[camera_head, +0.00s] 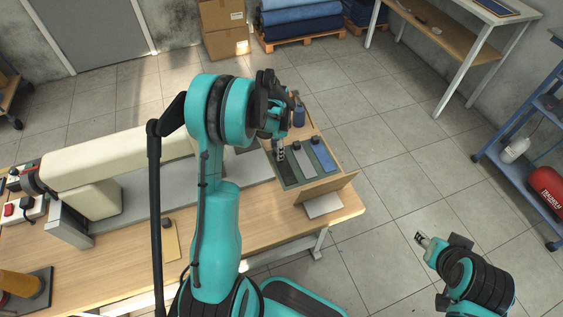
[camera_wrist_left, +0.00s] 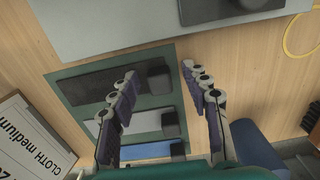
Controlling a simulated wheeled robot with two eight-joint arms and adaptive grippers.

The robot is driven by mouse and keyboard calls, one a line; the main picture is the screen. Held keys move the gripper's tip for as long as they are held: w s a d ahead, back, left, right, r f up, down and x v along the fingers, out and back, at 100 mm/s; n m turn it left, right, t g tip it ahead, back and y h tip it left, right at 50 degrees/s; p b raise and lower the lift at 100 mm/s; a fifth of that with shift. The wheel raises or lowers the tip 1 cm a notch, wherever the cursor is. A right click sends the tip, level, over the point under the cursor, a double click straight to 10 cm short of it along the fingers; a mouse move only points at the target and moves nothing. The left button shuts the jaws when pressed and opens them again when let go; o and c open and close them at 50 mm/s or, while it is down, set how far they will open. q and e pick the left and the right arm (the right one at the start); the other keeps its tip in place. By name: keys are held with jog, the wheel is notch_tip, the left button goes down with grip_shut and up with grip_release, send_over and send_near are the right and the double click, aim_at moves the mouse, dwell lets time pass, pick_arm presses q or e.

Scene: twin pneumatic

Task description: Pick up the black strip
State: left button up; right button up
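The black strip (camera_head: 297,181) lies on a dark green mat (camera_head: 289,183) at the right end of the table, left of a grey strip (camera_head: 302,161) and a blue strip (camera_head: 322,153). In the left wrist view the black strip (camera_wrist_left: 96,84) has a dark block (camera_wrist_left: 158,80) at its right end. My left gripper (camera_head: 281,151) is above the mat. In the wrist view its fingers (camera_wrist_left: 159,75) are spread wide, one on each side of that block, with nothing held; contact cannot be told. My right gripper (camera_head: 421,239) hangs over the floor, away from the table; its fingertips are too small to judge.
A cream sewing-type machine (camera_head: 120,160) stands on the table at left. A wooden panel (camera_head: 328,187) stands at the mat's near edge. A blue bottle (camera_head: 299,115) stands behind the mat.

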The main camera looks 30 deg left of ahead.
pick_arm(q)
jog(key=shift+r, duration=0.1)
grip_shut()
